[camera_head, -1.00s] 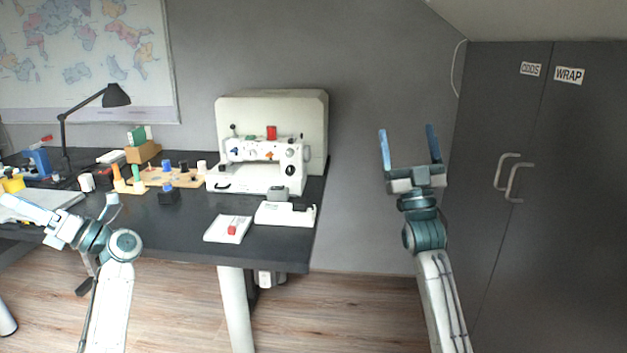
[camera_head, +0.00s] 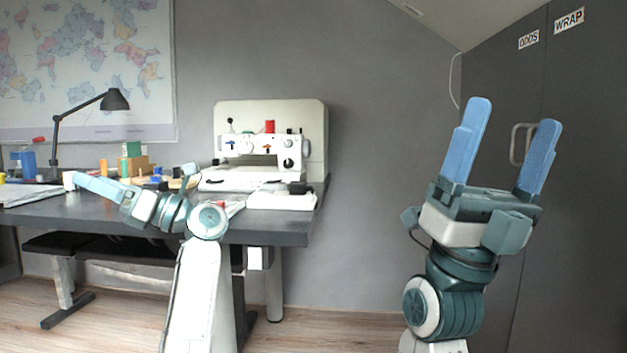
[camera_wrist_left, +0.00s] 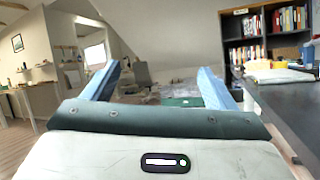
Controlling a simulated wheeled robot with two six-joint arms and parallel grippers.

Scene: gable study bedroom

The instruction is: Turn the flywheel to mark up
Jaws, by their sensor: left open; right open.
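A white sewing machine (camera_head: 240,147) stands on the dark desk in front of a pale cover or case (camera_head: 313,120). A red spool (camera_head: 269,127) sits on its top. A round dark knob or wheel (camera_head: 288,163) shows at its right end; no mark on it can be made out. My left gripper (camera_head: 92,184) is in front of the desk, left of the machine, open and empty; its fingers also show in the left wrist view (camera_wrist_left: 160,85). My right gripper (camera_head: 506,145) is raised at the right, open and empty, well away from the machine.
The desk (camera_head: 270,227) also bears a black lamp (camera_head: 114,100), a white tray (camera_head: 282,201) and several small coloured items at the left. A dark cupboard (camera_head: 590,180) stands at the right. The wall between desk and cupboard is clear.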

